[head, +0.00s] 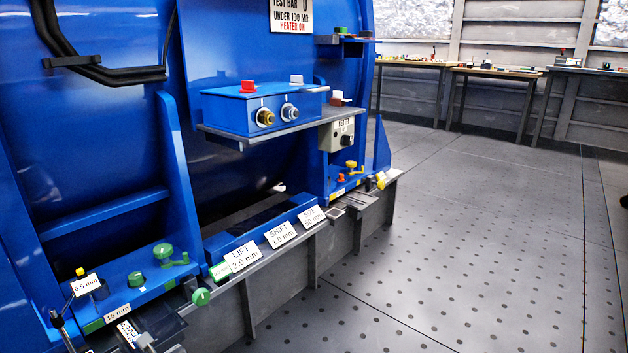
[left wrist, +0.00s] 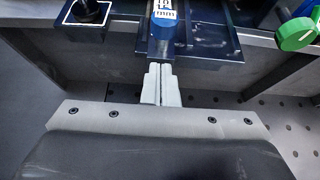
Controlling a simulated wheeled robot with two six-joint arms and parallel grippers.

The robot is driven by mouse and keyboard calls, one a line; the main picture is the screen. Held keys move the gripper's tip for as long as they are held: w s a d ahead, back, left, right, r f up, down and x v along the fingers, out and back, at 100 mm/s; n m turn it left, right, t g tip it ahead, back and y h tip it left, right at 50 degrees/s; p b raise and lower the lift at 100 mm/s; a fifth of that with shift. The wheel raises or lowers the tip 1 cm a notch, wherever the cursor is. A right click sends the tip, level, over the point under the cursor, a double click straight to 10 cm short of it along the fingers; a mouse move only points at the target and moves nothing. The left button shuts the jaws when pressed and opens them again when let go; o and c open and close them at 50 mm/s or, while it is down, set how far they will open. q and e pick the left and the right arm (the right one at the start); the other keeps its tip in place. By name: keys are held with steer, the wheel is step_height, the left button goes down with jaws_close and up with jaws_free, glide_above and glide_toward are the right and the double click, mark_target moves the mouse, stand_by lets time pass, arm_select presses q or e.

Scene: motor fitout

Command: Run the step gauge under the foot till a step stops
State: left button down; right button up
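The step gauge (left wrist: 164,14), a narrow strip with a white printed label and a blue end, lies in a dark channel at the top middle of the left wrist view. Its printed top (head: 127,332) also shows at the bottom left of the head view. My left gripper (left wrist: 160,68) has its pale fingers close together, in line with the gauge's blue end. The fingertips are at or very near that end; contact is unclear. I see no part of the gauge between them. The foot over the gauge cannot be made out. My right gripper is not in view.
A green knob (left wrist: 297,34) stands right of the channel, and a dark socket block (left wrist: 88,12) left of it. A ledge with LIFT (head: 243,257), SHIFT and SIZE labels runs rightward along the blue machine. The grey floor (head: 450,250) at right is clear.

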arm_select(q)
steer(key=shift+w+a, duration=1.45)
steer(key=shift+a, duration=0.25)
steer(key=shift+w+a, duration=1.4)
steer(key=shift+a, duration=0.3)
steer(key=shift+d, duration=0.1)
steer(key=shift+s+d+r+p, duration=0.1)
steer(key=shift+s+d+p, duration=0.8)
steer(key=shift+s+d, duration=0.4)
steer(key=shift+d, duration=0.2)
